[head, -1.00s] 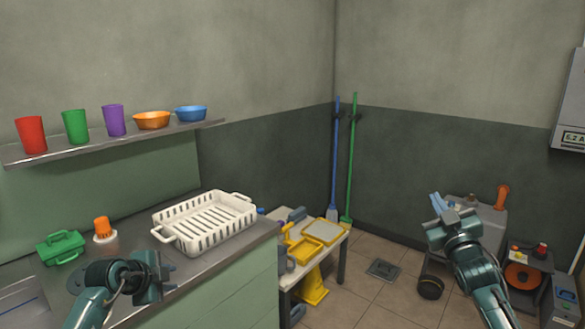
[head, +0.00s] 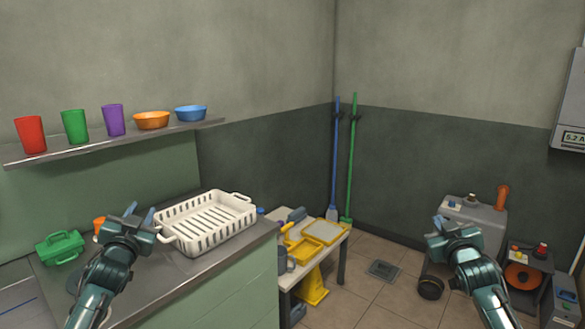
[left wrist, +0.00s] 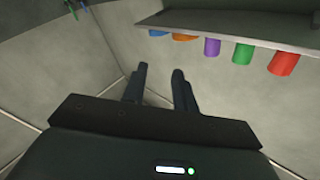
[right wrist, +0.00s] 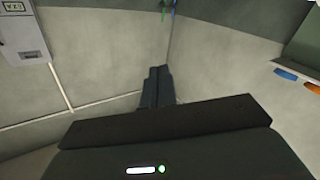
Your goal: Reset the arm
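My left gripper (head: 132,214) is raised over the counter (head: 200,270), just left of the white slotted basket (head: 207,222). The left wrist view shows its two fingers (left wrist: 160,82) apart with nothing between them, pointing towards the wall. My right gripper (head: 438,224) is at the right side of the head view, in front of the grey machine (head: 480,215). The right wrist view shows its fingers (right wrist: 158,86) together and empty.
A green container (head: 60,248) stands left of my left arm. An orange-topped item (head: 98,224) is partly hidden behind my left gripper. A shelf (head: 90,146) with cups and bowls runs above. A small table (head: 335,243) holds yellow trays.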

